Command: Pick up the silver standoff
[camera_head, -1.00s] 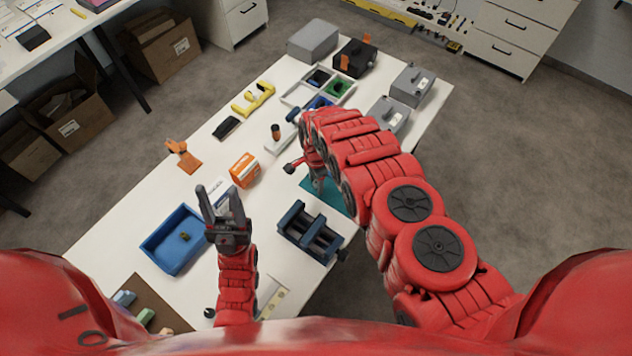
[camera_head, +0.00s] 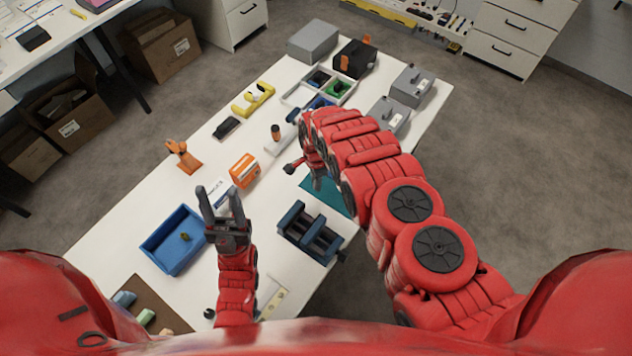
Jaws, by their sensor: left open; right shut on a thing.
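My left gripper (camera_head: 221,207) is open and empty, its two grey fingers spread above the table beside the blue tray (camera_head: 160,262). My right gripper (camera_head: 318,183) points down over the teal mat (camera_head: 340,198), largely covered by my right arm. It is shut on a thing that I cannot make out. I cannot pick out the silver standoff in this view; it is too small or hidden.
A dark blue vise (camera_head: 310,236) stands right of my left gripper. An orange-and-white box (camera_head: 244,170), an orange holder (camera_head: 184,156) and a yellow tool (camera_head: 254,98) lie further back.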

